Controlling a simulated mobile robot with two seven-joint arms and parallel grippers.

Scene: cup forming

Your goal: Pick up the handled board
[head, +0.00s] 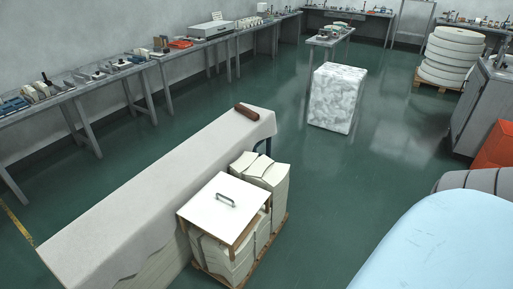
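The handled board (205,213) is a white, roughly square panel with a metal handle (226,200) on its top face. It lies flat on a wooden frame (257,228) over stacks of cream-white material, in the lower middle of the head view. Neither of my grippers shows in this view.
A long cloth-covered table (150,195) stands left of the board, with a brown block (246,110) on its far end. The stacks (228,258) rest on a pallet. A pale blue rounded surface (450,245) fills the lower right. Green floor (330,190) is open in the middle.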

